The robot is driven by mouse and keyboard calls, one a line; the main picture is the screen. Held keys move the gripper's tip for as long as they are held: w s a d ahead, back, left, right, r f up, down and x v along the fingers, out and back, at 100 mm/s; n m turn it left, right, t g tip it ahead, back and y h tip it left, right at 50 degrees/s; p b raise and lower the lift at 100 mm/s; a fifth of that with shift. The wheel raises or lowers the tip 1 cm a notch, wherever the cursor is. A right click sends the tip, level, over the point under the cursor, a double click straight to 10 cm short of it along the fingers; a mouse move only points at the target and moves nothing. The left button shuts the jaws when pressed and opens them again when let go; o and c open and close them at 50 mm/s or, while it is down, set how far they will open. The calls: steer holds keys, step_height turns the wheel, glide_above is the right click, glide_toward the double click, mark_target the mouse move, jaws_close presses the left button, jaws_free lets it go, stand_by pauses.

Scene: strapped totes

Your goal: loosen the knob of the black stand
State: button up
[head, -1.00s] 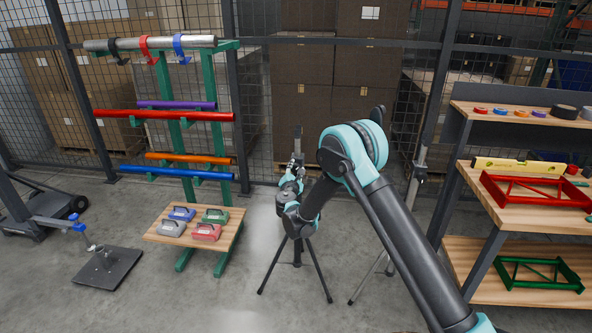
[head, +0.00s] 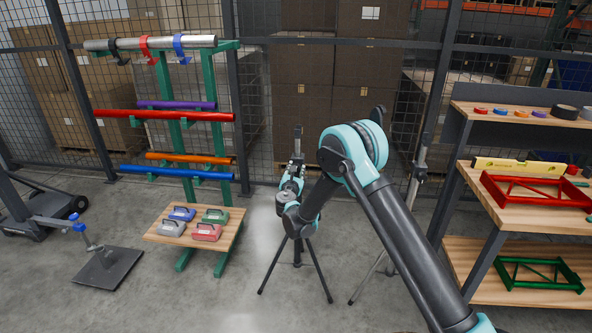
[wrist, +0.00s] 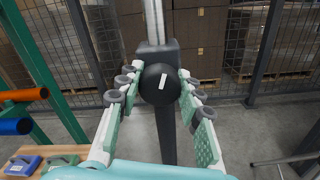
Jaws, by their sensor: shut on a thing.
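The black stand (head: 297,250) stands upright on splayed tripod legs in the middle of the head view, partly hidden behind my arm. Its round black knob (wrist: 159,84) faces the wrist camera and carries a white mark, tilted slightly off vertical. A black collar and a pale upright post show above the knob. My gripper (wrist: 158,92) is around the knob, one finger on each side, shut on it. In the head view my gripper (head: 296,168) is small, and the knob is hidden there.
A second stand (head: 415,185) is to the right behind my arm. A green rack (head: 188,150) with coloured tubes and a wooden shelf (head: 155,236) is on the left. A workbench (head: 530,217) is on the right. Mesh fencing closes the back.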

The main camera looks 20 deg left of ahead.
steer(key=shift+s, duration=0.1)
steer(key=o, duration=1.2)
steer(key=v, duration=1.2)
steer(key=shift+d, duration=0.1)
